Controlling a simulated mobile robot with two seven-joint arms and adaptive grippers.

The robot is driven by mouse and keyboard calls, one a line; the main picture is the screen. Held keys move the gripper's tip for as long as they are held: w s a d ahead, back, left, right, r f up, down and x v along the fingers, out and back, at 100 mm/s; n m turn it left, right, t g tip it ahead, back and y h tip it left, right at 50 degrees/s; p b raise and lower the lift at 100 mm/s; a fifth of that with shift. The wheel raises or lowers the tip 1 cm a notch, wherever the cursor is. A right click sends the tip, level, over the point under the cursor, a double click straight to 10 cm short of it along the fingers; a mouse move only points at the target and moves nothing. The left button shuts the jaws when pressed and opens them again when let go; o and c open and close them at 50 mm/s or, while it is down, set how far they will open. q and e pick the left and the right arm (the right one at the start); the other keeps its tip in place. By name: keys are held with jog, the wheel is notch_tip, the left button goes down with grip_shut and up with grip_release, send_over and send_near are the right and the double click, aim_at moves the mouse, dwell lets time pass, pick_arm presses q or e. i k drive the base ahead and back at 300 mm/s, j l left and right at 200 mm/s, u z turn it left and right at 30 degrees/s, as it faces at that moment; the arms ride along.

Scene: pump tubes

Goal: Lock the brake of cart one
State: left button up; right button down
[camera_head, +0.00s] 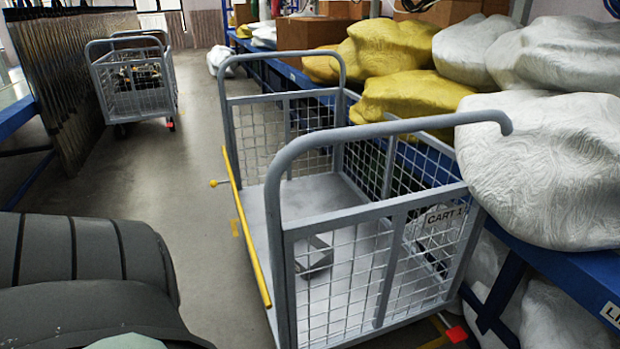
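Cart one (290,218) is a grey wheeled cart with wire mesh sides and a tall curved handle at each end. Its sign (443,215) reads CART 1 on the right-hand mesh. A red tab (457,334), which looks like a brake pedal, sticks out low at the near right corner. A yellow bar (247,231) runs along the open left side. A small yellow knob (214,183) is beside that bar. The wheels are hidden or out of frame. A small grey piece (314,255) lies on the cart floor. Neither gripper shows.
A blue shelf (569,266) with yellow sacks (408,100) and white sacks (548,170) stands close along the cart's right side. Another mesh cart (140,97) stands farther back, left. The grey floor (150,185) between is clear. Large dark rounded shapes fill the lower left.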

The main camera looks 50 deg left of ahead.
aim_at(456, 335)
jog(key=u, duration=1.35)
jog(key=i+l, duration=0.1)
jog(key=l, duration=0.2)
jog(key=i+l+z, duration=0.15)
jog(key=l, duration=0.15)
jog(key=i+l, duration=0.1)
jog(key=l, duration=0.2)
